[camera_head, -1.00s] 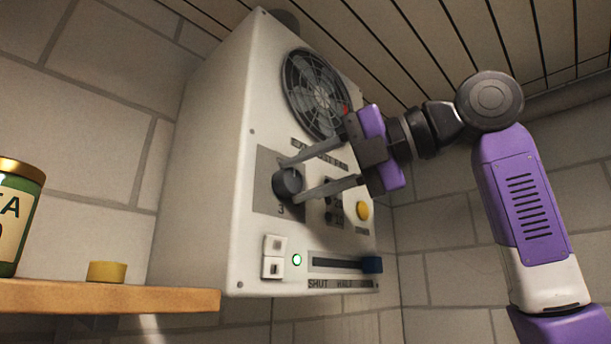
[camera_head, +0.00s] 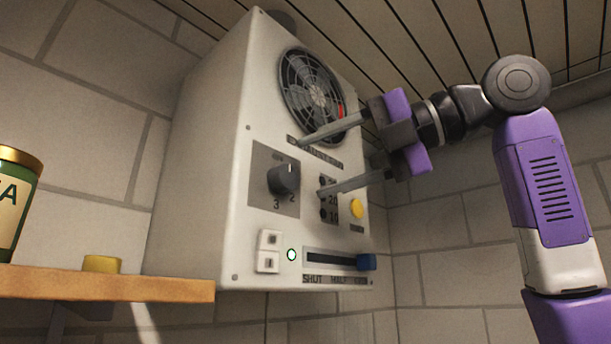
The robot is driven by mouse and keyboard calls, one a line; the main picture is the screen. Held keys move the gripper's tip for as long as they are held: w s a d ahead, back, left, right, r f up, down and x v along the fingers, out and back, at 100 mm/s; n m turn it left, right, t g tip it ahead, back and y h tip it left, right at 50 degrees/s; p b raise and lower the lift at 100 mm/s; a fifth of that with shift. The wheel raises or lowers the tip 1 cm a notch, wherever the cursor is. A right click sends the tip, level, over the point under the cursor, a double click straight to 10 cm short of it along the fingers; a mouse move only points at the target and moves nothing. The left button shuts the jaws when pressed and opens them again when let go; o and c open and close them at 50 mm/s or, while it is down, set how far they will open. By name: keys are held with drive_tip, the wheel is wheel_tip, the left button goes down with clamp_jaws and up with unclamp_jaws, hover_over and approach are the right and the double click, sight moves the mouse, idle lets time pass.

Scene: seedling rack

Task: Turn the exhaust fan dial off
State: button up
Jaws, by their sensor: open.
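The exhaust fan dial (camera_head: 282,179) is a dark round knob on a grey plate on the front of a pale control box (camera_head: 195,180). The numbers 2 and 3 show beside and below it. A small light mark shows near the knob's top, but I cannot tell for sure which label it points at. My gripper (camera_head: 312,167) is open and empty, to the right of the dial and apart from it. Its two long grey fingers point left toward the box, one higher and one lower.
A round fan grille (camera_head: 312,97) sits above the dial. A yellow button (camera_head: 357,209), a white rocker switch (camera_head: 268,251), a green lamp (camera_head: 291,254) and a blue-ended slider (camera_head: 366,262) are nearby. A wooden shelf (camera_head: 150,288) with a jar (camera_head: 14,210) stands left.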

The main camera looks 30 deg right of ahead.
drive_tip(key=shift+b+v, duration=0.3)
drive_tip(key=shift+v, duration=1.5)
